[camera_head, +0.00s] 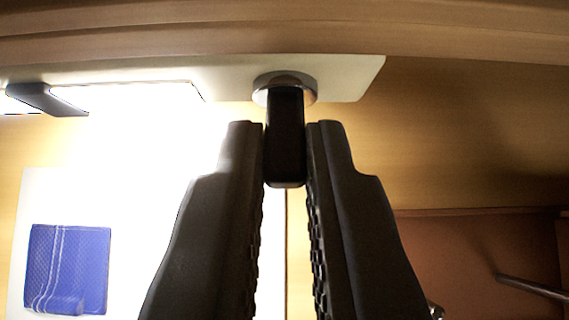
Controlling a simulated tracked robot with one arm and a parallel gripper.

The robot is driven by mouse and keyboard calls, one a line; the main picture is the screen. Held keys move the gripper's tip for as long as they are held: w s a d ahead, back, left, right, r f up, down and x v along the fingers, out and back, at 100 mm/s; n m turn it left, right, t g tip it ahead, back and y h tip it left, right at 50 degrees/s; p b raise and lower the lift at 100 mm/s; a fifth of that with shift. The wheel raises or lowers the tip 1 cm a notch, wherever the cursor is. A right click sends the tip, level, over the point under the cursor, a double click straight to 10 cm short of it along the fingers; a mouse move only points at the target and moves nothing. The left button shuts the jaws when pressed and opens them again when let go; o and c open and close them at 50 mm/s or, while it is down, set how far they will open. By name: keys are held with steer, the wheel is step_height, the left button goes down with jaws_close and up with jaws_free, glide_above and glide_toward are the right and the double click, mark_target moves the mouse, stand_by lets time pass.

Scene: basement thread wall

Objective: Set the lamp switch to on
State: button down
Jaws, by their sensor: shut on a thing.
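The lamp switch is a black lever (286,150) on a round metallic base (285,86), fixed to a pale plate (345,78) near the top middle. The lever points down in the picture. My gripper (285,128) has its two dark fingers on either side of the lever, shut on it. The lever's lower end shows between the fingers. A brightly lit lamp strip (130,96) is at the upper left, with a dark bracket (46,98) across it.
A wooden beam (280,28) runs across the top. A blue folded cloth (68,268) lies on a white surface at the lower left, in strong glare. A brown panel (460,260) and a metal rod (530,287) are at the lower right.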

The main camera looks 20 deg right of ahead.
steer(key=shift+w+a+r+p, duration=0.15)
steer(key=shift+a+r+p, duration=0.05)
steer(key=shift+r+p, duration=0.1)
stand_by(0.4)
steer(key=c, duration=1.5)
jaws_free()
steer(key=shift+f, duration=0.1)
steer(key=shift+d, duration=0.1)
steer(key=shift+g, duration=0.3)
steer(key=p+v, duration=0.1)
steer(key=v, duration=1.2)
steer(key=shift+s, duration=0.4)
